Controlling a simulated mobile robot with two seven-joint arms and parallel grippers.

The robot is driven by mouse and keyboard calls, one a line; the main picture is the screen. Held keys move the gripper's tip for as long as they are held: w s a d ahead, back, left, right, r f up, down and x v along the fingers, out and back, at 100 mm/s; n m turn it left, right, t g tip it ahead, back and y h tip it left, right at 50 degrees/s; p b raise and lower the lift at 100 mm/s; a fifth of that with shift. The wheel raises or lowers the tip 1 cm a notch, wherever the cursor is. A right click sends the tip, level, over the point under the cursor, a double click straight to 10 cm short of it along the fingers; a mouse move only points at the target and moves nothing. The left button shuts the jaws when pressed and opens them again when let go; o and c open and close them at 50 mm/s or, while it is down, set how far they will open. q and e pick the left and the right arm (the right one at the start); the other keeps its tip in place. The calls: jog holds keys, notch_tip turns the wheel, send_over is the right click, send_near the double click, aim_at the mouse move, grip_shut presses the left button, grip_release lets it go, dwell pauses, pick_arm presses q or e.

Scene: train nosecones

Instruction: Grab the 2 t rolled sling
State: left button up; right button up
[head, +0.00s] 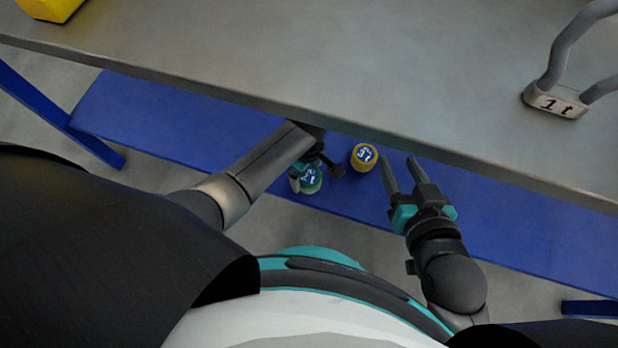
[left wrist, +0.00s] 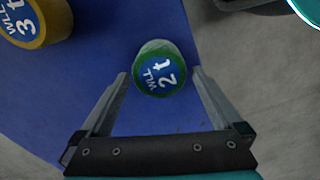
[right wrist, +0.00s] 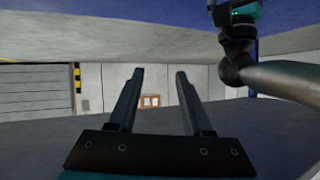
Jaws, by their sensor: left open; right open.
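The 2 t rolled sling (left wrist: 160,72) is a green roll with a blue "WLL 2 t" label. In the left wrist view it lies between the fingertips of my open left gripper (left wrist: 160,75), with a gap on both sides. In the head view the sling (head: 311,179) sits on the blue lower shelf's front edge, partly covered by my left gripper (head: 308,170). My right gripper (head: 402,172) is open and empty, to the right of the slings in the head view. In the right wrist view its fingers (right wrist: 160,80) have nothing between them.
A yellow 3 t rolled sling (head: 364,157) stands on the blue shelf (head: 150,120), close to the left gripper. The grey tabletop (head: 300,50) overhangs the shelf. A grey sling tagged 1 t (head: 556,102) and a yellow object (head: 48,8) are on top.

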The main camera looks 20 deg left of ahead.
pick_arm(q)
jog(key=shift+f+b, duration=0.4)
jog(key=shift+f, duration=0.5)
pick_arm(e)
jog(key=shift+a+r+t+y, duration=0.35)
jog(key=shift+a+t, duration=0.2)
jog(key=shift+t, duration=0.1)
jog(key=shift+a+r+t+y, duration=0.25)
jog(key=shift+a+r+t, duration=0.1)
jog(key=shift+a+t, duration=0.25)
pick_arm(q)
jog(key=shift+c, duration=0.4)
pick_arm(e)
jog(key=shift+d, duration=0.1)
pick_arm(q)
jog(key=c, duration=1.4)
